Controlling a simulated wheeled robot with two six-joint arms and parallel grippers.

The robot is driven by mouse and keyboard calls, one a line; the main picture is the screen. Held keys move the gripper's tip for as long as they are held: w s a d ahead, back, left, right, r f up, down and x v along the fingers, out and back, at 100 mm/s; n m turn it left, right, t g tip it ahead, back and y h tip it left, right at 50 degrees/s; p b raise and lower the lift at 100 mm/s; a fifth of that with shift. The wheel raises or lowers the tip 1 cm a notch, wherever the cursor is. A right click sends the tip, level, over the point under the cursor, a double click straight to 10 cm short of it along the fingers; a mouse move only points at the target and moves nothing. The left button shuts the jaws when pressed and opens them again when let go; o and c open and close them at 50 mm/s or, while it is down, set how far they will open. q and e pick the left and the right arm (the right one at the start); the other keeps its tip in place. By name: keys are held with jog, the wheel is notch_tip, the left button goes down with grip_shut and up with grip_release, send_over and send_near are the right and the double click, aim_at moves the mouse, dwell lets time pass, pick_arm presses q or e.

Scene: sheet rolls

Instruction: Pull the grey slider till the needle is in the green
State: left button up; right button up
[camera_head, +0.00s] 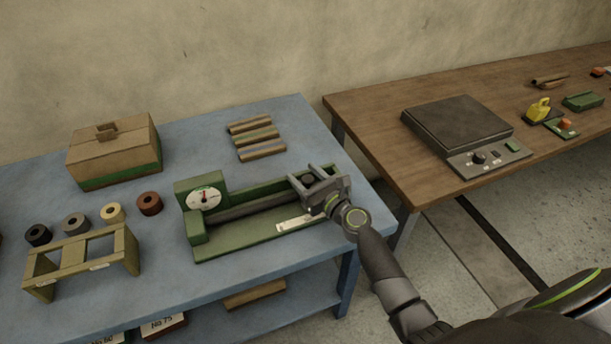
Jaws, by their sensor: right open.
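A green device (240,240) lies on the blue table, with a round white dial (205,199) on its left end. The dial has a small green mark near the top and a thin needle; its exact reading is too small to tell. A dark grey bar (245,208) runs along the device toward its right end. My right gripper (305,180) is at that right end, its two fingers open around a dark block, likely the grey slider (308,178). The gripper partly hides this end, and I cannot tell if the fingers touch the block. My left gripper is not in view.
On the blue table (190,285) are a lidded box (115,150), several small rolls, a wooden rack (80,260) and several striped bars (255,138). A brown table (400,160) with a scale (460,130) stands to the right, past a gap.

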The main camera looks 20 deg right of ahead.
jog(key=b+v, duration=0.1)
jog(key=v, duration=1.5)
jog(key=shift+f+b, duration=0.1)
jog(key=shift+b, duration=0.25)
jog(key=shift+s+d, duration=0.25)
jog(key=shift+s, duration=0.45)
